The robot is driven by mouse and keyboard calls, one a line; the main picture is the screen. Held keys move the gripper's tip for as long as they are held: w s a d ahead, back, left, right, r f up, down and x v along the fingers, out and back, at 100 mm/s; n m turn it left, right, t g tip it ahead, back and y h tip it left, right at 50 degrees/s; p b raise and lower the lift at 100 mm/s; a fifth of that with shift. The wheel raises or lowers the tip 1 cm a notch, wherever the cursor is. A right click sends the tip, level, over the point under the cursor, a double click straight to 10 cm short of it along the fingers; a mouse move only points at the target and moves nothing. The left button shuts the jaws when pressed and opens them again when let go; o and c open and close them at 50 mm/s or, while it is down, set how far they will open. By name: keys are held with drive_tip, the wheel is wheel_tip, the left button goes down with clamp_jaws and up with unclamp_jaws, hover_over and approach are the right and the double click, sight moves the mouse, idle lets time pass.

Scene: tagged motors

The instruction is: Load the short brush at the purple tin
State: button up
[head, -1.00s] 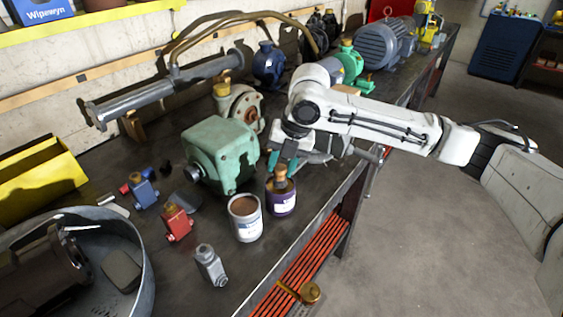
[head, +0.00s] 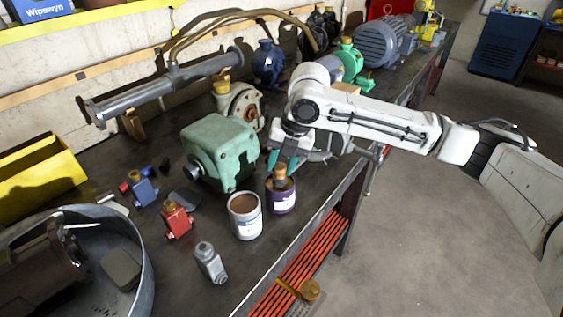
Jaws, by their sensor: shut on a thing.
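The purple tin (head: 282,200) stands upright near the front edge of the dark workbench, with a pale label on its side. The short brush (head: 280,175) shows as a brown, stubby handle rising from the tin's mouth; its bristles are hidden. My gripper (head: 282,161), with teal fingers pointing down, is just above the tin at the top of the brush and is shut on it. The fingers partly hide the contact.
A white tin (head: 245,217) of brown contents stands just left of the purple tin. A green gearbox (head: 220,150) stands close behind. Small red (head: 177,220), blue (head: 144,188) and grey (head: 210,262) motors stand to the left.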

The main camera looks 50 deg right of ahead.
sight(282, 165)
drive_tip(key=shift+f, duration=0.4)
idle(1.1)
drive_tip(key=shift+r, duration=0.1)
drive_tip(key=shift+r+p, duration=2.45)
drive_tip(key=shift+r, duration=1)
